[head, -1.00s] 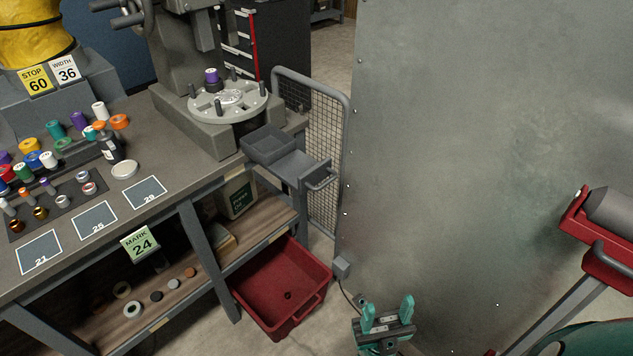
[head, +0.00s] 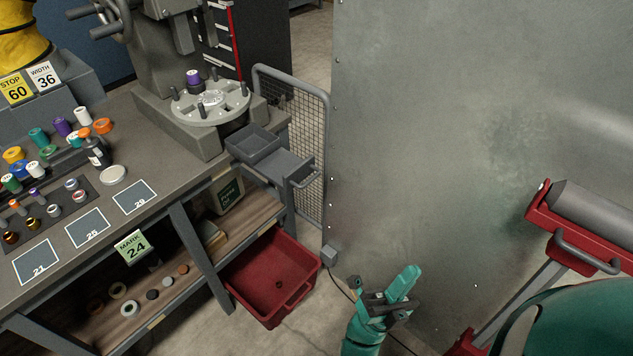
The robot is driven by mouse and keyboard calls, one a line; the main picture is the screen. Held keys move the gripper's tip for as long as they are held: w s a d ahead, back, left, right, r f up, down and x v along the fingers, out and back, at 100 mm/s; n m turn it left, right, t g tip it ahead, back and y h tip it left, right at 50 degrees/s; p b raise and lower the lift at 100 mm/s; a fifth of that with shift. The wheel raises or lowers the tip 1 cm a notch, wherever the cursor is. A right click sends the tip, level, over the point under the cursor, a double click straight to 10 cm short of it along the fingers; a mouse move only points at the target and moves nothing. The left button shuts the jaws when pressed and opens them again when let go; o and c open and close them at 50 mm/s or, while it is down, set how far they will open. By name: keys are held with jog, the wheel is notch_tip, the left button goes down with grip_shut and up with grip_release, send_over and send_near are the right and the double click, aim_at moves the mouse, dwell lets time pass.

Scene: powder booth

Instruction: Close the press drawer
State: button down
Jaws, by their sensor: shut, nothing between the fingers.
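The press (head: 168,85) stands on the workbench at upper left, with a round grey indexing plate (head: 212,104). Its grey drawer (head: 284,165) sticks out to the right below the plate, pulled open, with a bar handle (head: 302,175) at its outer end. A shallow grey tray section (head: 252,146) shows at the inner part of the drawer. My gripper (head: 405,280), with teal fingers, is at the bottom centre right, below and to the right of the drawer and apart from it. Its fingers are together and empty.
A red bin (head: 268,280) sits on the floor below the drawer. A mesh guard (head: 312,150) stands behind the drawer, and a large metal panel (head: 440,150) fills the right. A red-framed grey roller-like object (head: 590,215) is at far right. Floor shows between bin and gripper.

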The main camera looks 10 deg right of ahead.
jog(key=w+d+f+n+t+y+p, duration=0.2)
jog(key=w+d+f+n+t+y, duration=0.2)
jog(key=w+d+f+y, duration=0.5)
jog(key=w+a+f+n+t+y, duration=0.1)
jog(key=w+a+n+t+y, duration=0.1)
jog(key=w+a+y, duration=0.5)
jog(key=w+a+f+n+t+y, duration=0.1)
jog(key=w+a+n+t+y, duration=0.15)
jog(key=a+y, duration=0.75)
jog(key=a+p+x, duration=0.2)
jog(key=x, duration=1.1)
jog(key=shift+w+a+m+y, duration=0.35)
jog(key=shift+a+m+y, duration=0.05)
jog(key=shift+a+m, duration=0.1)
jog(key=shift+a, duration=0.1)
